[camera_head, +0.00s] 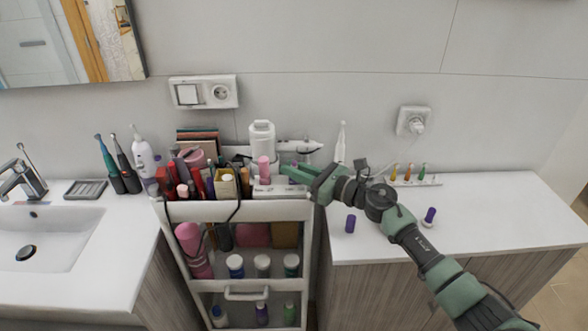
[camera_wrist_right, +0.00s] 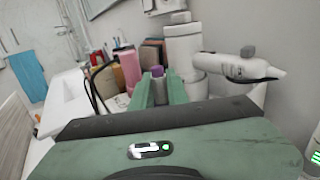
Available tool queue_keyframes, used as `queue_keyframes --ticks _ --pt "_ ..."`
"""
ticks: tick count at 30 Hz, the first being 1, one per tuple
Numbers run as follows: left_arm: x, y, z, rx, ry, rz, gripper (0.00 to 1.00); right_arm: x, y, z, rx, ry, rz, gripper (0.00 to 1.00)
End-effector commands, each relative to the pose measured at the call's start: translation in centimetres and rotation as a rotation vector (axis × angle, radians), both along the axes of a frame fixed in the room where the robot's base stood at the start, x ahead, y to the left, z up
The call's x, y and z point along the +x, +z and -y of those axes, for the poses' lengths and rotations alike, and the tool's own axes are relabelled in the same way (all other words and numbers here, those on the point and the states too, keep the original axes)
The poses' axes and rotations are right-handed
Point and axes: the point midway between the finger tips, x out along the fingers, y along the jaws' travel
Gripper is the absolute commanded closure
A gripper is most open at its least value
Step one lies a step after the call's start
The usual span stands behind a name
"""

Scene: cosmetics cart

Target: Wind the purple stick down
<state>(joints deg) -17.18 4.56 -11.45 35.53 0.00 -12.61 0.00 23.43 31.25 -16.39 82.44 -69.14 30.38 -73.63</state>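My right gripper (camera_head: 290,171) reaches in from the right to the top tray of the cart. In the right wrist view its green fingers (camera_wrist_right: 160,95) point away from the camera. A small purple-topped piece, likely the purple stick (camera_wrist_right: 157,70), shows between the fingertips. Its lower part is hidden by the fingers. I cannot tell whether the fingers press on it or only stand around it. In the head view the gripper covers most of this spot. My left gripper is not in view.
The white cart (camera_head: 240,209) is crowded with books, bottles and a pink tube (camera_head: 264,168). A white hair-dryer-like device (camera_wrist_right: 238,66) lies close by the gripper. Two purple pieces (camera_head: 350,223) (camera_head: 430,216) stand on the right counter (camera_head: 480,230), mostly free otherwise. A sink is left.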

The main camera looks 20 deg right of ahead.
Motion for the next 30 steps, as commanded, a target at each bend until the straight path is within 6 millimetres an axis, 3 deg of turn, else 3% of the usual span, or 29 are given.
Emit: queue_keyframes --ticks 11,21,30 --pt "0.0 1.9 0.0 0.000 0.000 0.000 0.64 -0.1 0.4 -0.1 -0.001 -0.066 -0.002 1.00" --pt "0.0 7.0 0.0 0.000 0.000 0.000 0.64 -0.1 0.7 -0.2 -0.001 -0.306 -0.002 1.00" --pt "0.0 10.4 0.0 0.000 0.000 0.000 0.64 -0.1 0.5 -0.3 0.008 -0.534 -0.007 1.00"
